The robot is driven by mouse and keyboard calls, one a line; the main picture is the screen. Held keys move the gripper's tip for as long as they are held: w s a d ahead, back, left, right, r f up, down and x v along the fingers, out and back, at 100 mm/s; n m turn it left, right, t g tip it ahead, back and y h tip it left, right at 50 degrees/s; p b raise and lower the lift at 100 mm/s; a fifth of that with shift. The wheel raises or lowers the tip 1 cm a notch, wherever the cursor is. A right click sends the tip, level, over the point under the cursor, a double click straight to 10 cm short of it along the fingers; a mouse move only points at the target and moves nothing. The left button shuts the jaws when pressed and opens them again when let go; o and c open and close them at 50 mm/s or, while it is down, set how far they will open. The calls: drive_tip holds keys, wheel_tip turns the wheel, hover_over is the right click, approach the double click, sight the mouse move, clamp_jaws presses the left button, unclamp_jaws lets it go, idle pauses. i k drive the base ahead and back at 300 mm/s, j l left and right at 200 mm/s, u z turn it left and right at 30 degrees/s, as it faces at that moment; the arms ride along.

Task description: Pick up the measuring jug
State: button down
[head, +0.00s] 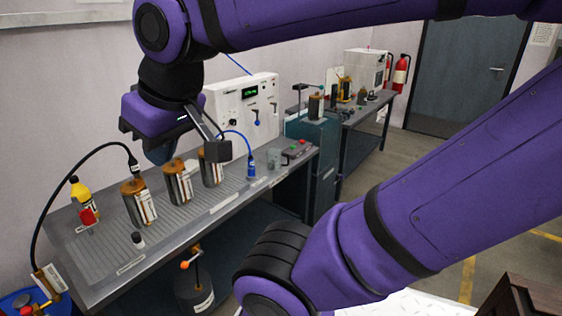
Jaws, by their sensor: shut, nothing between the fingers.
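A small translucent grey vessel (274,159), which looks like the measuring jug, stands upright on the grey bench. It is near the bench's right end, between the blue-capped bottle and a small grey box. It is small in this view, so its handle and markings cannot be made out. My gripper (160,156) points down above the left half of the bench, behind the row of brown canisters. It is shut and empty, well to the left of the jug and apart from it.
Brown canisters (139,203), (178,183) and (210,167) stand in a row on the bench (228,200). A blue bottle (251,168) with a blue tube stands left of the jug. A white instrument (243,112) stands behind.

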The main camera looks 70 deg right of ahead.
sight(273, 156)
drive_tip(key=z, duration=1.75)
drive_tip(key=i+l+u, duration=0.1)
drive_tip(key=u, duration=0.3)
drive_tip(key=l+u, duration=0.15)
drive_tip(key=u, duration=0.25)
drive_tip(key=i+l+u, duration=0.15)
drive_tip(key=u, duration=0.25)
drive_tip(key=i+l+u, duration=0.15)
drive_tip(key=l+u, duration=0.15)
drive_tip(key=l, duration=0.75)
drive_tip(key=l+u, duration=0.25)
drive_tip(key=l, duration=0.85)
drive_tip(key=i, duration=0.05)
